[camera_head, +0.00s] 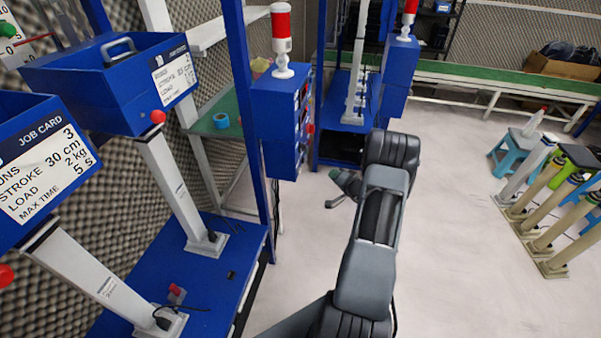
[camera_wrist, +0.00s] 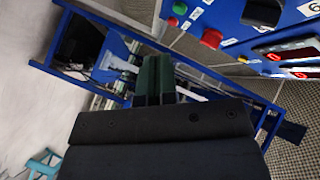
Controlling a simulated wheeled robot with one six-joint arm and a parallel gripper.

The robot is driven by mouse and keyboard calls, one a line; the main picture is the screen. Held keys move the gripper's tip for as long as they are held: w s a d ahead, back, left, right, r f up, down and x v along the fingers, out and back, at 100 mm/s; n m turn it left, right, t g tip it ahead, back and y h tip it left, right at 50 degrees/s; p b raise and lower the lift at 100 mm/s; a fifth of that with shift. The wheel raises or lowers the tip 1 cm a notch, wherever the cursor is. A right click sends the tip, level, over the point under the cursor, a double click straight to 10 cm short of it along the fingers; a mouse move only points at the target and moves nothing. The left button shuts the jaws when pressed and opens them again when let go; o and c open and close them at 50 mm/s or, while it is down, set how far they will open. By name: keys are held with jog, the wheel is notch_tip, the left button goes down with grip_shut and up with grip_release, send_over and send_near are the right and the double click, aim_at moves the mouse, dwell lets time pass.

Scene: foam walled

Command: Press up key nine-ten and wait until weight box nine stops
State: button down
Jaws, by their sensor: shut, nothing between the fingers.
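A blue weight box marked 10 (camera_head: 95,85) stands on a white column at the left. A nearer blue box with a job card (camera_head: 45,165) is cut off by the left edge; its number cannot be read. A blue control box (camera_head: 272,115) with a red beacon stands to the right of them. The wrist view shows a blue panel (camera_wrist: 232,25) with a red button (camera_wrist: 211,38), a green button (camera_wrist: 194,13) and lit red displays. No key can be read as nine-ten. My gripper (camera_wrist: 155,65) is shut and empty, apart from the panel; it also shows in the head view (camera_head: 340,190).
A second control box (camera_head: 400,62) with a beacon stands farther back. A blue base platform (camera_head: 225,265) carries the columns at left. Tan posts (camera_head: 545,215) and a teal stool (camera_head: 515,150) stand at right. The pale floor (camera_head: 450,240) between is clear.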

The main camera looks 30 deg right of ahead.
aim_at(299, 171)
jog(key=shift+a, duration=0.1)
dwell(0.3)
jog(key=w+a+b, duration=0.1)
jog(key=w+a, duration=0.5)
dwell(0.5)
jog(key=shift+w+a, duration=0.15)
jog(key=shift+a, duration=0.05)
dwell(1.9)
jog(key=shift+w+a, duration=0.2)
jog(key=shift+a, duration=0.05)
